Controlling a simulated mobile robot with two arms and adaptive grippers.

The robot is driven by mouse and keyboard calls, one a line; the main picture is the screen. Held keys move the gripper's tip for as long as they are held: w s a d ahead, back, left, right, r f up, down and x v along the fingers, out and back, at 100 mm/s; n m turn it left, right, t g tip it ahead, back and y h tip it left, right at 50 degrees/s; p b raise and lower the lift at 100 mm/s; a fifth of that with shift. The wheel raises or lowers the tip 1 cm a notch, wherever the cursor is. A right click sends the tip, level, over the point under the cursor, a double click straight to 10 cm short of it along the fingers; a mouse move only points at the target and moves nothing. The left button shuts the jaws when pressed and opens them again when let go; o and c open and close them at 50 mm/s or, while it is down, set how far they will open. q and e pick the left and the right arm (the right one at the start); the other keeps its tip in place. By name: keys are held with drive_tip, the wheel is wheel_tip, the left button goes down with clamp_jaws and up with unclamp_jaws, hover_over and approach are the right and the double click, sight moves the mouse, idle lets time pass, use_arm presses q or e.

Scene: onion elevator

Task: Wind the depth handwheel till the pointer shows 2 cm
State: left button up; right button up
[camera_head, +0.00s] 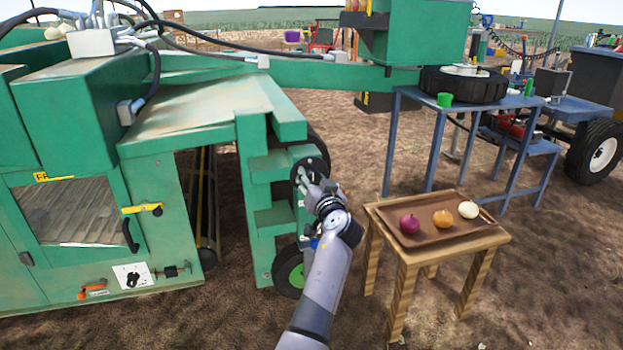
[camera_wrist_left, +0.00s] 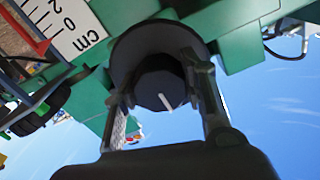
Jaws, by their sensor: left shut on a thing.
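The depth handwheel (camera_head: 309,167) is a dark disc on the green machine's post. In the left wrist view the dark wheel (camera_wrist_left: 125,62) fills the upper middle, with a round dark grip bearing a white line (camera_wrist_left: 160,88) facing the camera. My left gripper (camera_head: 312,182) is at the wheel, its two fingers (camera_wrist_left: 165,100) on either side of the grip and shut on it. The exact reading is unclear. My right gripper is not in view.
A wooden table (camera_head: 420,262) with a brown tray (camera_head: 437,229) holding onions stands close right of my left arm. A blue bench (camera_head: 430,100) is behind it. A green-rimmed wheel (camera_head: 290,272) is under the post. Bare soil lies between.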

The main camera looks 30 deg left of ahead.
use_arm(q)
drive_tip(key=c, duration=0.5)
drive_tip(key=shift+m, duration=0.3)
